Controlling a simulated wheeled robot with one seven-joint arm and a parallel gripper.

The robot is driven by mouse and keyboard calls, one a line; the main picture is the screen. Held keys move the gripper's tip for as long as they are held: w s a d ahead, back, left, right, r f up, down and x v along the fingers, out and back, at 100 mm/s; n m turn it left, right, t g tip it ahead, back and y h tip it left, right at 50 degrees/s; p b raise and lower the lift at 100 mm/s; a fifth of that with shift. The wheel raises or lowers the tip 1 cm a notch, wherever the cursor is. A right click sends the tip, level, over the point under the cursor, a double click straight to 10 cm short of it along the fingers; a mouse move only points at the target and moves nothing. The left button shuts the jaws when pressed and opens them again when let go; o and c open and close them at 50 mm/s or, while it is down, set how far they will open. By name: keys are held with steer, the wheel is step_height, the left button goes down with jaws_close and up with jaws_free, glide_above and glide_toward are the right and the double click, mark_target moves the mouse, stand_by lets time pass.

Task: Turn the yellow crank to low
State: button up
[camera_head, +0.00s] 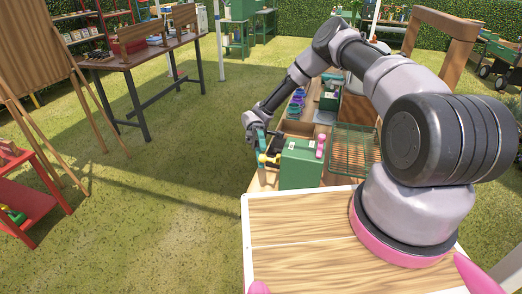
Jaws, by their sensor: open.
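The yellow crank (264,159) shows as a small patch at the left side of a green box (301,166) on the wooden bench. Its exact setting and any low mark are too small to read. My gripper (263,145) points down just above and beside the crank at the box's left side. It is open, with its teal fingers close to the crank. I cannot tell whether they touch it. Part of the crank is hidden by the gripper and dark parts beside it.
A pink item (320,146) stands at the box's right edge. A wire rack (354,148) is to its right. Several purple and teal pots (295,106) stand behind. A dark table (140,62) and a red shelf (32,195) are at left, with open grass between.

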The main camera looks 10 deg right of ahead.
steer(key=w, duration=0.7)
steer(key=shift+f, duration=0.4)
